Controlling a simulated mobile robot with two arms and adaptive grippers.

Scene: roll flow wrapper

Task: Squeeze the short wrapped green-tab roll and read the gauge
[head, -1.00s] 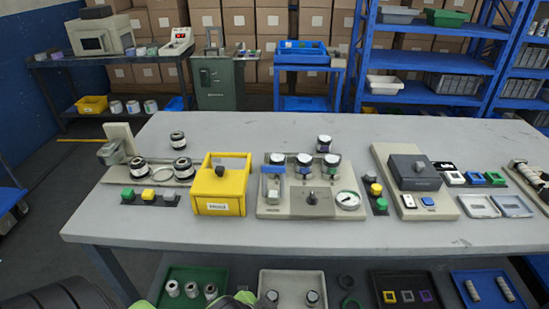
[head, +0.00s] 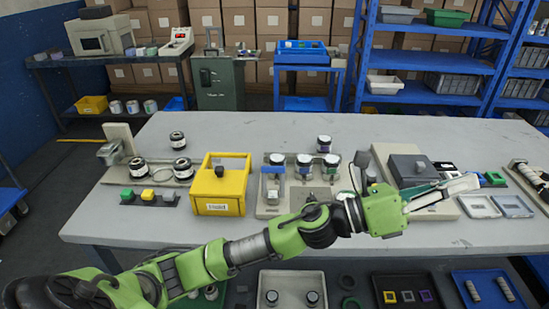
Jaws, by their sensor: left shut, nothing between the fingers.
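My left arm reaches in from the lower left across the table front. Its gripper (head: 447,193) is shut and empty, over the right-hand panel with the grey box. Several short dark-and-white rolls stand on the table: some on the middle panel (head: 263,208), such as one roll (head: 304,164), one behind it (head: 324,144), and others at the left, such as one roll (head: 182,168). I cannot tell which carries a green tab. The gauge at the middle panel's right end is hidden behind my arm. My right gripper is not in view.
A yellow box (head: 219,190) stands left of the middle panel. Coloured buttons (head: 148,195) sit near the left rolls. A dark grey box (head: 413,168) and pale frames (head: 481,206) are at the right. The table's front left is clear. Trays are below.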

